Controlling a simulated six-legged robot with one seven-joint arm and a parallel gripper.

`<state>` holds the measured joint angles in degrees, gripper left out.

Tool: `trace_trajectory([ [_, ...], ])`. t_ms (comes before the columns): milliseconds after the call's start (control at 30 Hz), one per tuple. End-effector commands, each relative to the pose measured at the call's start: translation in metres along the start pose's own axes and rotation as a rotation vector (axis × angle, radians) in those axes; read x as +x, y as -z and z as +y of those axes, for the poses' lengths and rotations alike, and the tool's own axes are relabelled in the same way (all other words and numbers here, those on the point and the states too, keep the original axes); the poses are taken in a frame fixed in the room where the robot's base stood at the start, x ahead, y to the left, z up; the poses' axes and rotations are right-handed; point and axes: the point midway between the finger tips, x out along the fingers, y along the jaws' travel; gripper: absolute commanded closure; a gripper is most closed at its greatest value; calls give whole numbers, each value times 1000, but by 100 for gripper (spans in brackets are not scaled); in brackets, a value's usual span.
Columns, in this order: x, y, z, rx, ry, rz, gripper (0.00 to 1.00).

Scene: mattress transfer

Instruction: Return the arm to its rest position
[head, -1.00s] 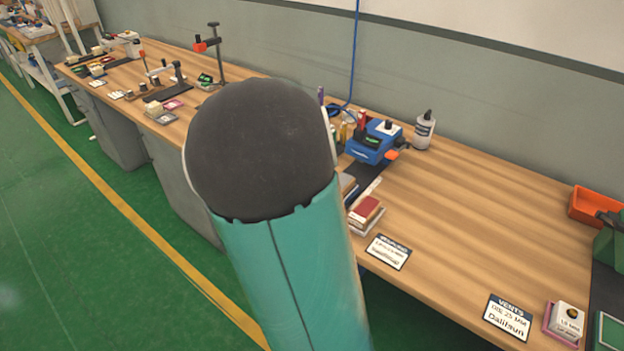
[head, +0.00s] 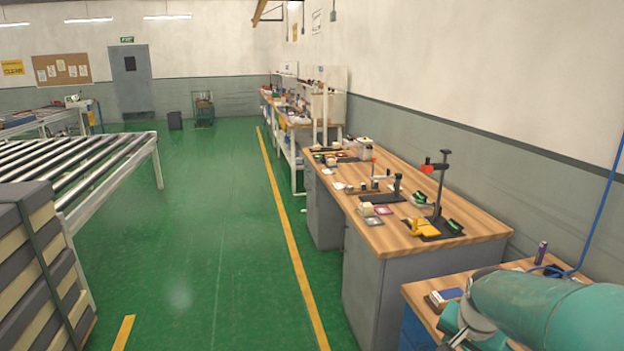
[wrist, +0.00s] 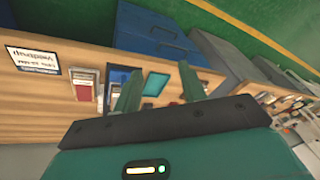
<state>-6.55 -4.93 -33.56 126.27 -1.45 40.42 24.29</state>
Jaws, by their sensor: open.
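My gripper shows in the wrist view (wrist: 160,90), with its two green fingers spread apart and nothing between them. Past the fingers lie the workbench top and blue drawer fronts. In the head view my teal arm reaches in at the lower right, over the near end of the workbench (head: 412,290). My gripper's fingertips cannot be made out there.
A farther bench (head: 480,230) carries a clamp stand and small tools. A roller conveyor (head: 85,165) and a strapped stack of mattresses (head: 30,270) stand at the left. The green floor (head: 205,230) between is clear. A blue cable (head: 605,205) hangs at the right.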

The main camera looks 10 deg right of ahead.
Motion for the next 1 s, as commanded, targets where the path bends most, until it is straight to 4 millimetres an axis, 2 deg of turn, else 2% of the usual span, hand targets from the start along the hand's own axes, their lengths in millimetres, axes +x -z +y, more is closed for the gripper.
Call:
trace_trajectory([
  [100,-32,-37,-26,-151,87,-7,59],
  [267,-74,-89,-48,-372,168,13,59],
  [400,-106,-135,-56,-570,204,56,59],
  [500,-122,-164,-56,-697,208,94,59],
  [600,-131,-185,-54,-789,201,124,59],
  [733,-136,-198,-52,-848,192,144,59],
  [1000,-136,-199,-52,-855,191,145,59],
])
